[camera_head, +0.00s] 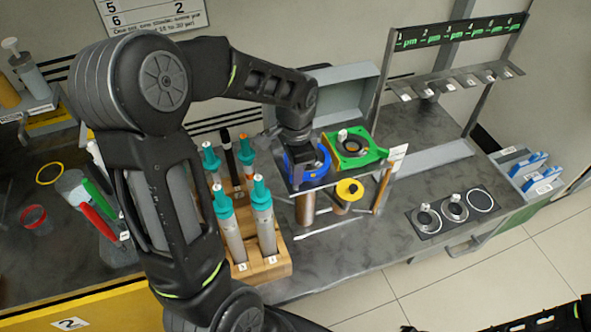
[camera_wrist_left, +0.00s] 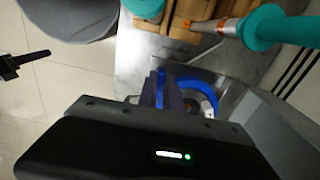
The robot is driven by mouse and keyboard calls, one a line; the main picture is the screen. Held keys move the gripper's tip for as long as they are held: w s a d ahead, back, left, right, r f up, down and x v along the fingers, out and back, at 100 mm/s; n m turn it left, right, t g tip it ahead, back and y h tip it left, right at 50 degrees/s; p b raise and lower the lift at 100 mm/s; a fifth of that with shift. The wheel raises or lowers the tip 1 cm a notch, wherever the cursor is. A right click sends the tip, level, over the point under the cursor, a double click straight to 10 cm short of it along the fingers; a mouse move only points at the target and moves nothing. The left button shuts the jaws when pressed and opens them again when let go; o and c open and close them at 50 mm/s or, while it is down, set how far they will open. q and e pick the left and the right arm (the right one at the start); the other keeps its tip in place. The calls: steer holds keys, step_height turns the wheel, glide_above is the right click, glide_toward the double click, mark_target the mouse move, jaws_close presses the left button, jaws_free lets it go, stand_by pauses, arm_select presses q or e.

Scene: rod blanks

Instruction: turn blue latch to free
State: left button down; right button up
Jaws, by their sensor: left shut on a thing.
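The blue latch (camera_head: 318,170) is a round blue ring on a raised grey stand, left of a green latch (camera_head: 372,155). My left gripper (camera_head: 297,165) comes down over the blue latch from above and covers part of it. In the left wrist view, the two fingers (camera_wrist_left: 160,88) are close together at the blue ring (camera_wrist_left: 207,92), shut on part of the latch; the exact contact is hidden. My right arm shows only as dark parts at the lower right edge of the head view, and its jaws cannot be made out.
A wooden rack (camera_head: 270,268) with several teal-capped tubes stands close left of the latch. A yellow disc (camera_head: 350,190) is below the green latch. A grey labelled rack (camera_head: 455,80) stands behind at right. The counter (camera_head: 365,258) in front is mostly clear.

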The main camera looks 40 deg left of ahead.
stand_by(0.3)
arm_select(q)
steer(key=c, duration=1.5)
jaws_free()
steer(key=shift+r, duration=0.1)
step_height(320, 180, up, 8)
steer(key=shift+f, duration=0.15)
